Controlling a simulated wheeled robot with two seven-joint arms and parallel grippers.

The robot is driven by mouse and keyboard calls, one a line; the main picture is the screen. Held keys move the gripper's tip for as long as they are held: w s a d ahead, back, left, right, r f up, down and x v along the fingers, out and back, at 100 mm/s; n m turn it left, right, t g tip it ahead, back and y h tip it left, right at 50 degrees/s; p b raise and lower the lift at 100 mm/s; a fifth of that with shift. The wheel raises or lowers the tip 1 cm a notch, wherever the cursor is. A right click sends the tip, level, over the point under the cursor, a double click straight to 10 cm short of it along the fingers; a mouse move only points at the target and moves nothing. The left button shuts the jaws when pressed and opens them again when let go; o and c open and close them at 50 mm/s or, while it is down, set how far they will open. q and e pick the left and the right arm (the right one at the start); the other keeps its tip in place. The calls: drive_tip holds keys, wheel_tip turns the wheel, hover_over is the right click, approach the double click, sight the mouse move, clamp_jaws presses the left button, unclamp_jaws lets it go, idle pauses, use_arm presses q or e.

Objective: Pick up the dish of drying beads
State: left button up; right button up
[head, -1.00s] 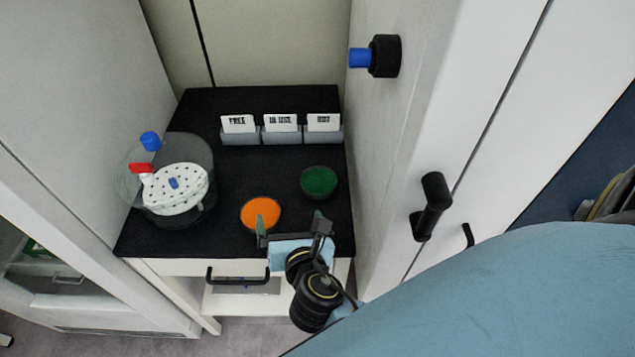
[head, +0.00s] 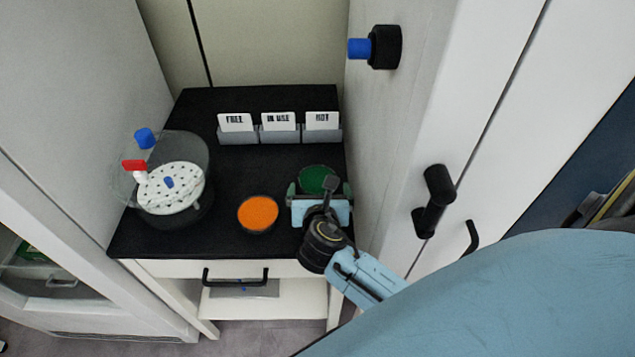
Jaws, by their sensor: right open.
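Two small round dishes stand on the black top of the cabinet. One dish holds orange contents (head: 258,213), and the other holds green contents (head: 317,178); single beads are too small to make out. My right gripper (head: 319,189) is open at the green dish, one finger at its left side and one at its right. The gripper body hides the near part of that dish, and I cannot tell whether the fingers touch it. The orange dish is clear of the gripper, to its left. My left gripper is not in view.
A clear desiccator with a white perforated plate (head: 170,187) stands at the left of the black top (head: 230,174). Several card holders (head: 280,133) line the back. A white wall with a blue-tipped knob (head: 385,47) and a black handle (head: 434,200) rises close on the right.

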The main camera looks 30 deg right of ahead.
sight(317, 182)
drive_tip(key=b+x, duration=0.1)
drive_tip(key=x, duration=0.3)
drive_tip(key=shift+w+a, duration=0.1)
drive_tip(key=shift+a, duration=0.05)
drive_tip(key=shift+r, duration=0.1)
drive_tip(key=c, duration=0.9)
drive_tip(key=shift+r, duration=0.1)
